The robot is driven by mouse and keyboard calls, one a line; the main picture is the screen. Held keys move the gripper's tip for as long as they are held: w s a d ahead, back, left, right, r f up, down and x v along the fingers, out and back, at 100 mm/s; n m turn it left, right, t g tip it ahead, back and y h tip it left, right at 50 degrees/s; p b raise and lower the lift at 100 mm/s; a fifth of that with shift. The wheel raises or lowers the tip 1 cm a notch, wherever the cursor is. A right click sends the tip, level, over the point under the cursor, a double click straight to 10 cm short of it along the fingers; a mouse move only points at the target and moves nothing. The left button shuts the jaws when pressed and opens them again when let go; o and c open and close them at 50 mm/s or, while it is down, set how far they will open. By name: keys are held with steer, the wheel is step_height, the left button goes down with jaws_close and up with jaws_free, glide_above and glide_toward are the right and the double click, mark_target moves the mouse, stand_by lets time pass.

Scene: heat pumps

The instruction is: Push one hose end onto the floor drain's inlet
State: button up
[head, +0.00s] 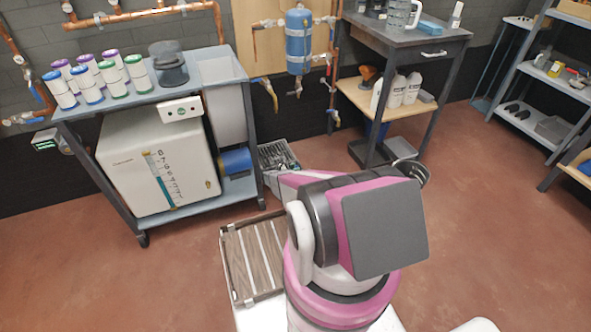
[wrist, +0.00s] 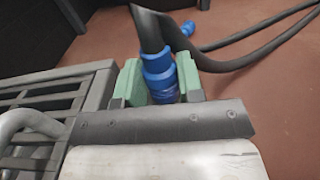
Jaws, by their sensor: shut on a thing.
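My gripper (wrist: 160,84) is shut on a blue hose end (wrist: 159,68), with a green pad on each side of it. A black hose (wrist: 146,28) runs up from this end. A second blue hose end (wrist: 188,28) lies on the floor farther off. The floor drain's dark slatted grate (wrist: 72,92) is left of my gripper in the wrist view. A grey curved pipe (wrist: 28,120) stands over the grate; I cannot tell whether it is the inlet. The held end's tip is hidden.
A grey cart (head: 145,218) with a white unit (head: 158,163) stands left of the drain. A workbench (head: 405,34) stands to the right, near the back wall. A wood-slatted tray (head: 226,262) is beside my arm. The red floor on the right is clear.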

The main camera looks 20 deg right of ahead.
steer(key=shift+f, duration=0.65)
steer(key=shift+f, duration=0.15)
jaws_close()
steer(key=shift+s, duration=0.1)
steer(key=o, duration=1.1)
jaws_free()
